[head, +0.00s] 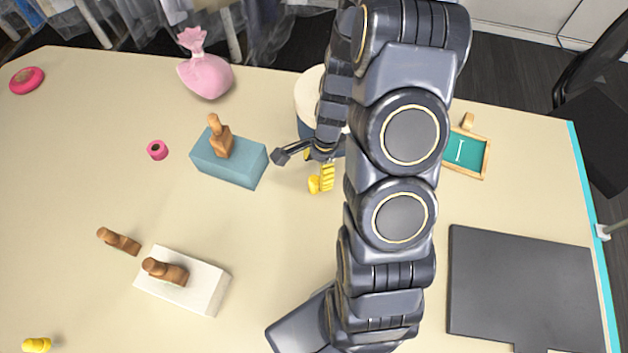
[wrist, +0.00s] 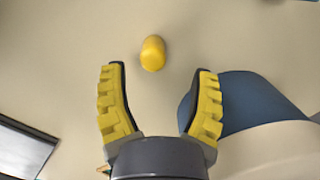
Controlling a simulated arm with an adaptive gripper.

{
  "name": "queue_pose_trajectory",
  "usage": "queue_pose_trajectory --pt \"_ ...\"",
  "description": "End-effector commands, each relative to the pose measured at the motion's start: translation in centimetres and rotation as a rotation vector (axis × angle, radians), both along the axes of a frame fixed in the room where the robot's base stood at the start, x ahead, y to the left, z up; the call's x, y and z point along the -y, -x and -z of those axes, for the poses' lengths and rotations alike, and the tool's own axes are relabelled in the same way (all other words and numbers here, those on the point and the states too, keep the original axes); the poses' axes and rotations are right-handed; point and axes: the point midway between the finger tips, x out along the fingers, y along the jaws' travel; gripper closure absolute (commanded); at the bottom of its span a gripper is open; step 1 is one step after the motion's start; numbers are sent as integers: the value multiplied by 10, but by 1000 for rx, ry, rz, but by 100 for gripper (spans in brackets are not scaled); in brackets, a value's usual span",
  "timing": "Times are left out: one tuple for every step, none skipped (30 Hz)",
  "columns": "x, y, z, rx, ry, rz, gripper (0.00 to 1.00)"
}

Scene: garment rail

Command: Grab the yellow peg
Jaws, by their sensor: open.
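A small yellow peg (wrist: 153,53) stands on the table in the wrist view, just beyond and between my fingertips, apart from both. My gripper (wrist: 162,70) is open and empty, with a yellow ribbed pad on each finger. In the head view what looks like the same peg (head: 314,185) shows beside the pads of my gripper (head: 317,170), partly crowded by them. Another yellow peg-like piece (head: 37,345) lies at the bottom left of the head view, far from my gripper.
A round blue container with a cream top (head: 309,92) stands close behind my gripper, partly hidden by my arm. A blue block (head: 228,170) with a brown wooden piece (head: 219,137) is to the left. A white block (head: 200,292) is nearer.

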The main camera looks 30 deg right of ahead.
Motion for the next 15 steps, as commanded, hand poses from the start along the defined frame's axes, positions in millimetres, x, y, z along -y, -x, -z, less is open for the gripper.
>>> queue_pose_trajectory --pt "-1 1 3 -2 -1 0 39" --pt "-2 1 5 -2 -1 0 39" --pt "-3 2 8 -3 -4 -1 39" --pt "-4 3 11 -5 -5 0 39" --pt "-5 5 14 -7 -6 0 39" --pt "-7 6 20 -7 -6 0 39" --pt "-7 7 24 -6 -6 -1 39" --pt "-8 7 28 -5 -5 -1 39" --pt "-10 8 33 -6 -5 -1 39" --pt "-10 8 37 -6 -5 -2 39" --pt "-11 8 41 -7 -5 -3 39" --pt "-11 8 45 -6 -5 -3 39" --pt "-11 7 48 -5 -4 -3 39" --pt "-11 7 50 -3 -3 -3 39" --pt "-11 6 51 -1 -1 -2 39"
